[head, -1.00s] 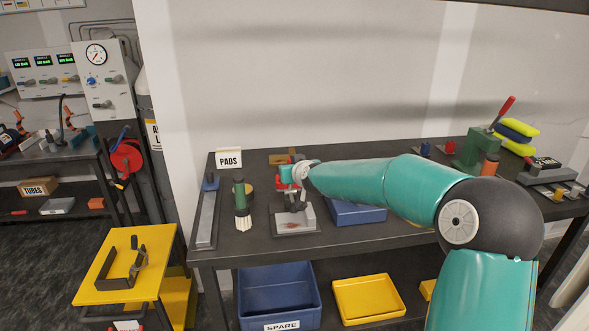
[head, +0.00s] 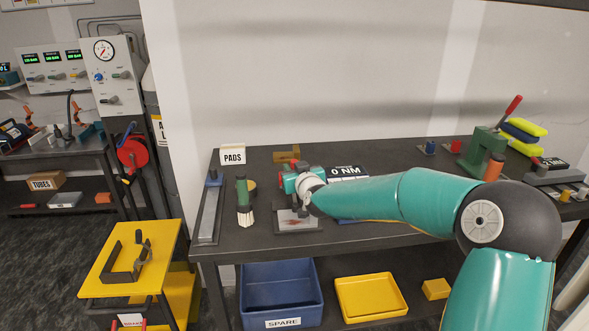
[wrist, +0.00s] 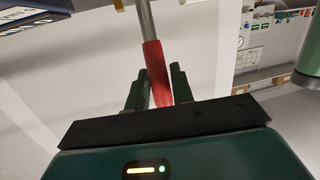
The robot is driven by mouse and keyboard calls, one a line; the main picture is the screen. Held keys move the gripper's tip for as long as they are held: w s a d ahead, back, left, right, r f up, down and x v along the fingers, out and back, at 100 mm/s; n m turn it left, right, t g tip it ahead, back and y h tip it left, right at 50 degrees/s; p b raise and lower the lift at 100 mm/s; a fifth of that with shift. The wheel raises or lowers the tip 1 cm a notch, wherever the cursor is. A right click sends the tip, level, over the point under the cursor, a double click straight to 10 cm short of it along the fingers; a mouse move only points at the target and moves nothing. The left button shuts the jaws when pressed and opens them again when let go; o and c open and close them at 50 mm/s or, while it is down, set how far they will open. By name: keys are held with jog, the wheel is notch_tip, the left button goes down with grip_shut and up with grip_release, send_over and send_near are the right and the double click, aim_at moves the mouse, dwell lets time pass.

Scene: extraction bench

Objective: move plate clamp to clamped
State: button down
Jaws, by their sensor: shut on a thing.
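The plate clamp's red handle (wrist: 156,75), on a grey rod (wrist: 146,20), runs between the two dark fingers of my gripper (wrist: 160,88) in the wrist view. The gripper is shut on this handle. In the head view my gripper (head: 305,198) is over the pale plate (head: 292,219) on the bench, left of centre. My wrist and forearm hide most of the clamp there, so I cannot tell its exact lever angle or whether it touches the plate.
A brush (head: 244,202) and a long grey bar tool (head: 211,210) stand left of the clamp. A "0 NM" display (head: 346,174) is behind my forearm. A green lever press (head: 483,148) stands at the right. The yellow side table (head: 110,284) is lower left.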

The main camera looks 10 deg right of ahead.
jog(key=c, duration=1.2)
grip_release()
jog(key=shift+s, duration=0.2)
jog(key=v, duration=1.3)
jog(key=shift+s+d, duration=0.15)
jog(key=shift+s, duration=0.1)
